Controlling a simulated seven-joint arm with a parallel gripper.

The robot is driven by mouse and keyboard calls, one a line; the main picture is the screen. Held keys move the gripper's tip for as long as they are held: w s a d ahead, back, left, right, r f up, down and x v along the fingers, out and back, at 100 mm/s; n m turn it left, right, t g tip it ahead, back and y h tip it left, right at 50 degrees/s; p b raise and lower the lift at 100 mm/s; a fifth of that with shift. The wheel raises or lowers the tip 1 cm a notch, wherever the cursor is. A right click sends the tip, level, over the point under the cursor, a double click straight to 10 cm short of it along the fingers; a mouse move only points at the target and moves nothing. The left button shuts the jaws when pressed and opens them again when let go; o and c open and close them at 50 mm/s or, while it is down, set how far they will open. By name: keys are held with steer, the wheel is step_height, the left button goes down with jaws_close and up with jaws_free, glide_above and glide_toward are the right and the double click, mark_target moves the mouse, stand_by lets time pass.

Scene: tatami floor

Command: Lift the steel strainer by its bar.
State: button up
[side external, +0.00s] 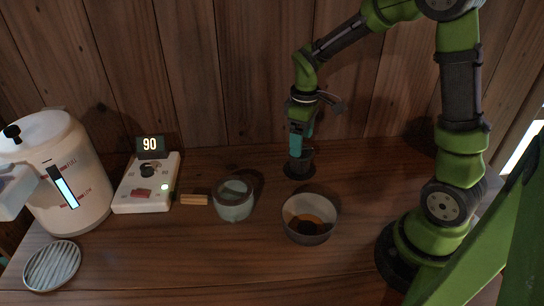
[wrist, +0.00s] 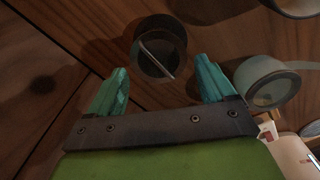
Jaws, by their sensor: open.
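The steel strainer appears to be the small dark round cup (side external: 307,161) at the back of the wooden surface, right of centre. In the wrist view the dark cup (wrist: 160,34) shows from above, with a thin pale bar (wrist: 157,59) slanting across its mouth. My gripper (side external: 296,154) points down at the cup, its teal fingers overlapping it in the side view. In the wrist view my gripper (wrist: 161,65) is open, one finger on each side of the cup, with nothing held. I cannot tell the fingertips' height over the bar.
A grey bowl (side external: 322,232) with brown contents stands in front. A glass jar (side external: 234,207) is to the left, beside a small wooden block (side external: 194,199). Further left are a control box (side external: 131,198), a white container (side external: 80,205) and a slatted round dish (side external: 52,266).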

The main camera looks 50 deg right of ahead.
mark_target(300, 159)
step_height(300, 159, down, 5)
steer(key=shift+d+f, duration=0.1)
stand_by(0.3)
steer(key=c, duration=0.7)
